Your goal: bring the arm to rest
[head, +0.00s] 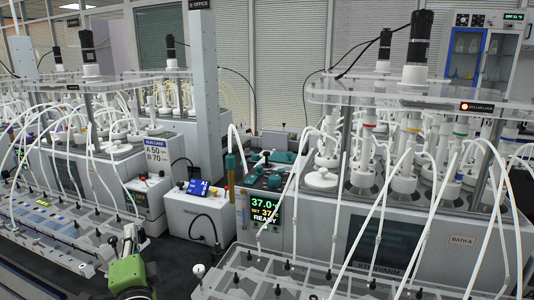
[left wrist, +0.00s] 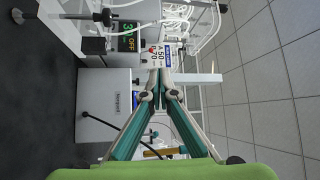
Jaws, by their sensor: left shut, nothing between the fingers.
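My left arm enters the head view at the bottom, with a green wrist section. My left gripper (head: 131,235) is just beyond it, over the dark bench top near the front panel of the left water bath. In the left wrist view the gripper (left wrist: 160,73) has its two teal-and-grey fingers meeting at the tips, shut with nothing between them. My right gripper shows in neither view.
Bath A (head: 430,235) with bottles and tubes fills the right. A tubing rack (head: 60,232) lies left. Dark bench top (head: 180,262) is clear between.

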